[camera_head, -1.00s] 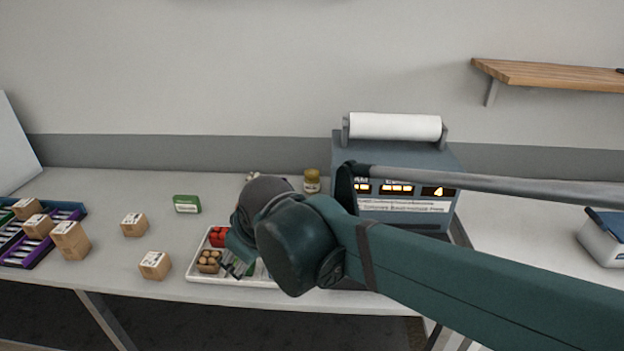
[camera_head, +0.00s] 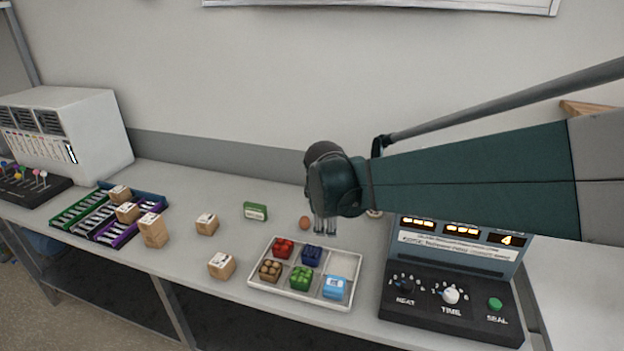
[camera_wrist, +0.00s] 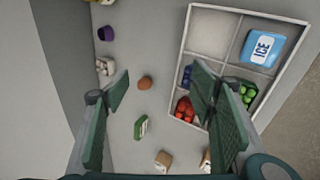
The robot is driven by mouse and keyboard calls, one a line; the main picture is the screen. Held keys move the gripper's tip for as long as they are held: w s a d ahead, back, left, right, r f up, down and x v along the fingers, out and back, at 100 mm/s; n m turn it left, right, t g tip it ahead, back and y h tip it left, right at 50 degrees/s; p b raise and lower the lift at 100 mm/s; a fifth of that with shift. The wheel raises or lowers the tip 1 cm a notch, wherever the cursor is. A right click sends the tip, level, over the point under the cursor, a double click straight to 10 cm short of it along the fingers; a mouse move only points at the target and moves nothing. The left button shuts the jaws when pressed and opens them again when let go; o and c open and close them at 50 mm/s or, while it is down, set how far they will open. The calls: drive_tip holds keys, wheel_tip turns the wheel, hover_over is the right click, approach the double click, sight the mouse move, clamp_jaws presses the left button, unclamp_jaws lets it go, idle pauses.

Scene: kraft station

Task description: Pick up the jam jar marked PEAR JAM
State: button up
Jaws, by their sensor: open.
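No jar label marked PEAR JAM can be read in either view. A small jar-like thing with yellow and white on it (camera_wrist: 103,3) is cut off by the top edge of the wrist view. In the head view my arm covers most of that back area, and only a sliver of a pale thing (camera_head: 374,212) shows beneath it. My gripper (camera_head: 325,226) points down over the table behind the tray, its fingers apart and empty. In the wrist view the open fingers (camera_wrist: 160,82) frame a brown egg (camera_wrist: 145,83) lying well below them.
A white compartment tray (camera_head: 259,289) holds small produce boxes and an ICE pack (camera_head: 335,287). A sealing machine (camera_head: 450,300) stands right. A green box (camera_head: 255,211) and several cartons (camera_head: 207,224) lie left. A purple item (camera_wrist: 105,33) and whitish item (camera_wrist: 104,66) sit by the wall.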

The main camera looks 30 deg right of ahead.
drive_tip(key=w+d+f+n+g+h+p, duration=0.1)
drive_tip(key=w+d+f+n+p, duration=0.1)
drive_tip(key=d, duration=0.6)
drive_tip(key=w+d+f+n+g+h+p, duration=0.1)
drive_tip(key=w+d+f+n+p, duration=0.2)
drive_tip(key=d, duration=0.5)
drive_tip(key=w+d+f+n+g+p, duration=0.1)
drive_tip(key=w+d+f+n+p, duration=0.2)
drive_tip(key=w+d, duration=0.3)
drive_tip(key=d+n, duration=0.1)
drive_tip(key=d, duration=0.2)
drive_tip(key=shift+w+n+g+h+p, duration=0.2)
drive_tip(key=shift+n+g+h+p, duration=0.1)
drive_tip(key=shift+n+h+p, duration=0.1)
drive_tip(key=shift+d+f, duration=0.1)
drive_tip(key=shift+f, duration=0.05)
drive_tip(key=shift+x, duration=1.2)
drive_tip(key=shift+w, duration=0.1)
drive_tip(key=shift+w+b+x, duration=0.2)
drive_tip(key=shift+b+x, duration=0.1)
drive_tip(key=shift+x, duration=2.3)
